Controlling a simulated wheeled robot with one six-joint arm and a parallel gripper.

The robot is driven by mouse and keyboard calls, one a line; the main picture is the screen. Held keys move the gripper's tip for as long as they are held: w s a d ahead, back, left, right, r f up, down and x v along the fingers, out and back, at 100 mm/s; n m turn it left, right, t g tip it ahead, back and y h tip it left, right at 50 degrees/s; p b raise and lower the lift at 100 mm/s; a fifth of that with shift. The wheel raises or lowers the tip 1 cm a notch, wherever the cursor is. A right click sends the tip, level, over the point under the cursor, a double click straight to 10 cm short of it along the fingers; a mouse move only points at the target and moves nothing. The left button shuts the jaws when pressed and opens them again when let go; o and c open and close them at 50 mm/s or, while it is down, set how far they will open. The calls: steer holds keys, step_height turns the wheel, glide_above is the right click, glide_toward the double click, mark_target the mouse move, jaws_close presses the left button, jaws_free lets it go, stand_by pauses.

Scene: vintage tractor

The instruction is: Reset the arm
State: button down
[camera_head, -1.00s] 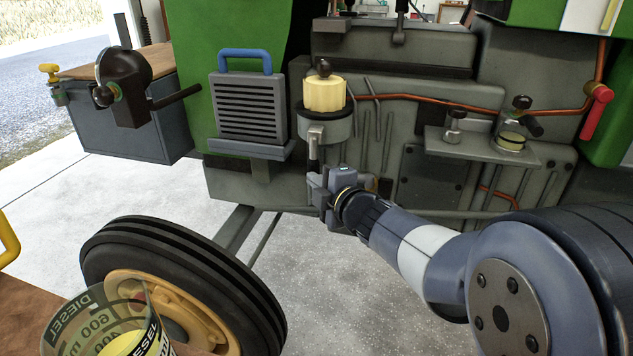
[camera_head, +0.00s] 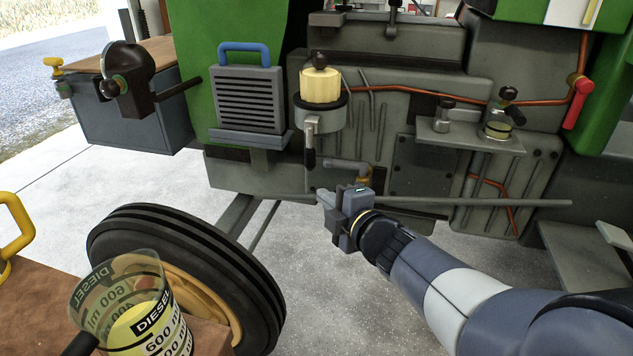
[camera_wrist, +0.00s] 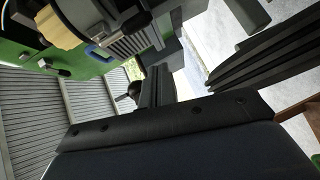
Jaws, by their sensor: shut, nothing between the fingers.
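My gripper (camera_head: 325,199) is shut and empty. It points left and hangs in front of the green tractor's engine side, below the filter bowl with the cream top (camera_head: 321,87) and its dark lever (camera_head: 310,158). It appears apart from both. My arm comes in from the lower right. In the wrist view, a dark finger (camera_wrist: 154,87) stands above the gripper body, and the fingertips are hard to make out.
A front tyre (camera_head: 185,250) stands lower left. A diesel measuring beaker (camera_head: 140,315) with yellow liquid is on a brown surface at bottom left. A grey bar (camera_head: 480,201) runs behind the gripper. The concrete floor (camera_head: 300,290) below is clear.

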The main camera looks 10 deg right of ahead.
steer(key=shift+v, duration=1.1)
steer(key=shift+f, duration=0.15)
